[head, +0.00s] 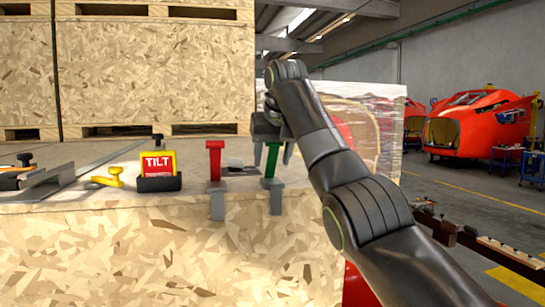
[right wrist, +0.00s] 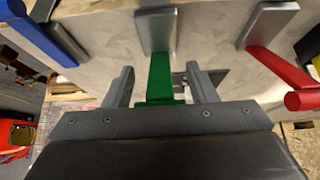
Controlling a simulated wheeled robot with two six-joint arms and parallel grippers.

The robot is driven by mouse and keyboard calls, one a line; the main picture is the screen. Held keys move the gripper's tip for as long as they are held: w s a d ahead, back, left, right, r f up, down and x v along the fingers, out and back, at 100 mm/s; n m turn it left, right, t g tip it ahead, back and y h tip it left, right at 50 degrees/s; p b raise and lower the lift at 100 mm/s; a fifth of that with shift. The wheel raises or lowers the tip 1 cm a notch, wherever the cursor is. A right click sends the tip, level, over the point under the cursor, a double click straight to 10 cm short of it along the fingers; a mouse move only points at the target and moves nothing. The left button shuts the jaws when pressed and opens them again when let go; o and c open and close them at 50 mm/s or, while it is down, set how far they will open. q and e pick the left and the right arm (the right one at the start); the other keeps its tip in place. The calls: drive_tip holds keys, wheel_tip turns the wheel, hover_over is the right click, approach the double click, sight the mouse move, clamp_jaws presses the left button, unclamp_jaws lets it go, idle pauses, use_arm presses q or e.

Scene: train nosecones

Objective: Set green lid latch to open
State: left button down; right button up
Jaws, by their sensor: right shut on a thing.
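The green lid latch (head: 271,163) stands upright at the front top edge of the wooden crate (head: 150,240), its grey foot hanging over the edge. My right gripper (head: 271,152) reaches down over its upper end from above. Part of that end is hidden by the gripper body. My left gripper is in neither view.
A red latch (head: 214,160) stands left of the green one, and a blue latch (right wrist: 45,32) shows in the right wrist view. A yellow TILT indicator (head: 157,163) and a small yellow handle (head: 106,178) are further left. Plastic-wrapped goods (head: 375,120) stand behind my right arm.

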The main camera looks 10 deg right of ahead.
drive_tip(key=shift+f, duration=0.3)
drive_tip(key=o, duration=1.1)
drive_tip(key=shift+o, duration=1)
drive_tip(key=shift+w, duration=0.2)
drive_tip(key=shift+r, duration=0.1)
drive_tip(key=v, duration=1.7)
drive_tip(key=shift+p, duration=0.4)
